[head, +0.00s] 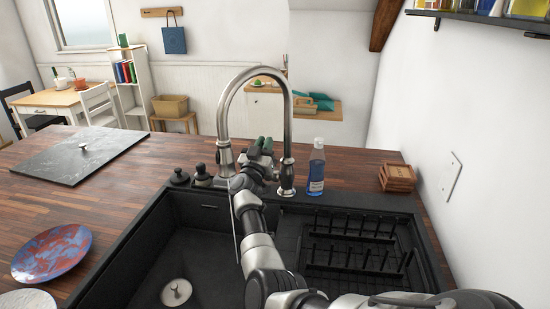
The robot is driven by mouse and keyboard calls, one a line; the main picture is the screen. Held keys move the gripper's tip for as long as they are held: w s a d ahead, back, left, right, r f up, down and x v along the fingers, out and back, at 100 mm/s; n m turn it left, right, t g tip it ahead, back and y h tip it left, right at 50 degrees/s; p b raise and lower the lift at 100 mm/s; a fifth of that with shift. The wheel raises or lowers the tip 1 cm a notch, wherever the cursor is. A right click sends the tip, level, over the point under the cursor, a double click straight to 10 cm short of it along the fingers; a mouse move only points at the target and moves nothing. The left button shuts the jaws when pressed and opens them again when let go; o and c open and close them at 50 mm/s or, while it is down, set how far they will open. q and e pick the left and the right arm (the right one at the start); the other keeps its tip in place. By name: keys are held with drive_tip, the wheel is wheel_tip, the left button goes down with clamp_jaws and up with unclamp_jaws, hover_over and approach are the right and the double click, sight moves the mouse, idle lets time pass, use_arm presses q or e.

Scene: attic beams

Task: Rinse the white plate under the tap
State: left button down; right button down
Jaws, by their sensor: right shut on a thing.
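The tall steel gooseneck tap (232,92) stands at the sink's back edge. A thin pale line, which looks like running water (236,235), drops from its spout into the black sink (130,262). My right gripper (265,146) is beside the tap's upright, behind the spout. It is shut, seemingly on the tap's handle, which the fingers and arm hide. A whitish plate (27,300) lies on the counter at the lower left, cut off by the frame edge. My left gripper is not in view.
A blue-and-red plate (52,252) lies beside the whitish one. A blue soap bottle (316,168) stands right of the tap. A black dish rack (350,254) fills the sink's right side. Brown coasters (397,178) and a dark slab (80,156) are on the counter.

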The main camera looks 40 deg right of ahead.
drive_tip(key=shift+w+a+f, duration=0.1)
drive_tip(key=shift+f, duration=0.2)
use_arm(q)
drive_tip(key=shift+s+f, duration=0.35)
use_arm(e)
drive_tip(key=shift+n, duration=0.3)
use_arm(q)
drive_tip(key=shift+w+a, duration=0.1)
use_arm(e)
drive_tip(key=shift+w+a, duration=0.1)
drive_tip(key=c, duration=1.1)
unclamp_jaws()
drive_tip(key=shift+c, duration=0.2)
drive_tip(key=shift+r, duration=0.1)
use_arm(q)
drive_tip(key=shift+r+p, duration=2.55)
use_arm(e)
drive_tip(key=shift+v, duration=5.95)
